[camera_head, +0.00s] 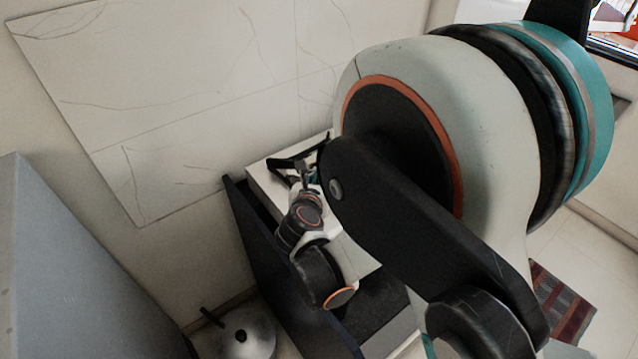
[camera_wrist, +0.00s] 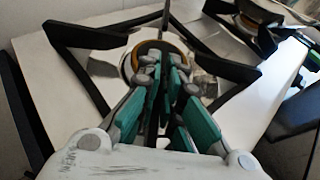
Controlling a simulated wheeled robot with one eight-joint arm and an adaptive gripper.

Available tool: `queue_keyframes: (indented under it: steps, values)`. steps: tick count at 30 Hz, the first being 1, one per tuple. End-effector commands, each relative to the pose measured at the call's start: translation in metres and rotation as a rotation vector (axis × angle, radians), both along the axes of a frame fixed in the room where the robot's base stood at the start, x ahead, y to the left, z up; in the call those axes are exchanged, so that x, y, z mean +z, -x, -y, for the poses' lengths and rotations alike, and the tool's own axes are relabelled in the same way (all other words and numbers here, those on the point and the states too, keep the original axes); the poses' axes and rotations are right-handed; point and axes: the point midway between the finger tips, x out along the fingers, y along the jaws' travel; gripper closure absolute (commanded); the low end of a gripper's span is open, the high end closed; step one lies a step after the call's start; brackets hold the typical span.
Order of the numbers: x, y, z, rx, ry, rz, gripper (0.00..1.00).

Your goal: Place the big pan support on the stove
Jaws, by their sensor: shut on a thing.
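The big pan support (camera_wrist: 88,36) is a black frame with several arms. In the wrist view it surrounds a round burner with a brass-coloured rim (camera_wrist: 158,48) on the white stove (camera_wrist: 60,110). My gripper (camera_wrist: 160,75), with teal finger pads, is shut on the support at its near side. I cannot tell whether the support rests on the stove or hangs slightly above it. In the head view, the support (camera_head: 285,164) shows small and dark over the stove top (camera_head: 262,181), with my gripper (camera_head: 308,182) at it. My fingers hide part of the burner and frame.
Another black pan support (camera_wrist: 268,40) stands around a second burner at the right in the wrist view. A dark cabinet side (camera_head: 265,250) lies below the stove. A marble-patterned wall panel (camera_head: 180,90) is behind. A grey cabinet (camera_head: 60,270) stands at the left.

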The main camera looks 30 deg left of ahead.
Motion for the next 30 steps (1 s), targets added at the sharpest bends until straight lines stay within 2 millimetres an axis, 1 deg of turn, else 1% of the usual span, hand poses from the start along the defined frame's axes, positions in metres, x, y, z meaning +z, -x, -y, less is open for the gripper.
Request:
queue_keyframes:
  steps: [1, 8, 12, 13, 15, 25, 28, 30]
  values:
    - [-0.0057, 0.0009, 0.0001, 0.002, 0.0, 0.001, 1.0]
    - [-0.0042, 0.001, 0.0004, 0.002, 0.0, 0.001, 1.0]
    - [-0.0073, 0.0009, 0.0004, 0.002, 0.0, 0.001, 1.0]
    - [-0.0074, 0.001, 0.0005, 0.001, 0.0, 0.0, 0.89]
    - [-0.0068, 0.001, 0.0005, 0.001, 0.0, 0.0, 0.74]
    - [-0.0063, 0.0009, 0.0005, 0.001, 0.0, 0.0, 0.74]
    - [-0.003, 0.0009, 0.0005, 0.001, 0.0, 0.0, 0.74]
    - [-0.0005, 0.009, 0.0021, 0.003, -0.001, 0.001, 0.74]
